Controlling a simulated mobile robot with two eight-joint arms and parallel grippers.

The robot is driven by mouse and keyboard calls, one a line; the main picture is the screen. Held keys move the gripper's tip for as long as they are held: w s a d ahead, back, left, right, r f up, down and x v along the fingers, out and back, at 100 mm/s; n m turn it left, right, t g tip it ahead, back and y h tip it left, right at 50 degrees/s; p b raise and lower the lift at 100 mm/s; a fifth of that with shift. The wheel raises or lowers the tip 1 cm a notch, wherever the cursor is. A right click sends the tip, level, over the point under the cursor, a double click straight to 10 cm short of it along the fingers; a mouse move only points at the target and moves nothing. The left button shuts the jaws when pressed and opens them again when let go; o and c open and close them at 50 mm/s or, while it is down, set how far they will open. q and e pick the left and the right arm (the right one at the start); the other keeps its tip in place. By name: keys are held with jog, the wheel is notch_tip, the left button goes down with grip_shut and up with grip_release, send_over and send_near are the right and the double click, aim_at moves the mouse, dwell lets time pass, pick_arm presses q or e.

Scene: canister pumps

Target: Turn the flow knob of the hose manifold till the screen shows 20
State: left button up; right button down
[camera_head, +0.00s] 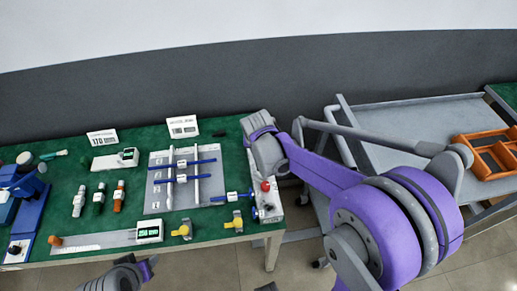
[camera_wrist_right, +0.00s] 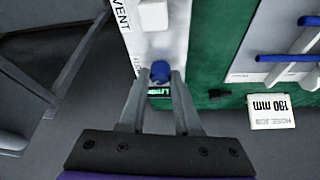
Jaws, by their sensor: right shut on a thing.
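The hose manifold is a pale panel (camera_head: 274,217) at the table's right end. It also shows in the right wrist view (camera_wrist_right: 172,35), with a "VENT" label and a white part. The flow knob (camera_wrist_right: 160,70) is blue, beside a partly hidden "FLO" label. My right gripper (camera_wrist_right: 160,78) is shut on this knob, one finger on each side. The small green-lit screen (camera_wrist_right: 159,91) lies between the fingers; "L/min" shows upside down, but its number is hidden or unreadable. In the head view my right wrist hides the knob and screen. My left gripper (camera_head: 150,264) is at the bottom edge, its jaws unclear.
A grey board (camera_head: 158,200) with blue and white rods lies left of the manifold. Yellow fittings (camera_head: 234,222) and a gauge with a screen (camera_head: 149,232) are near the front edge. A grey cart (camera_head: 400,117) with an orange tray (camera_head: 489,157) stands right.

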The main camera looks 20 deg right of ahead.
jog(key=shift+m, duration=0.5)
jog(key=c, duration=0.6)
grip_release()
jog(key=v, duration=1)
jog(key=shift+a+r+p, duration=0.2)
jog(key=shift+r+p, duration=0.2)
jog(key=shift+p, duration=0.05)
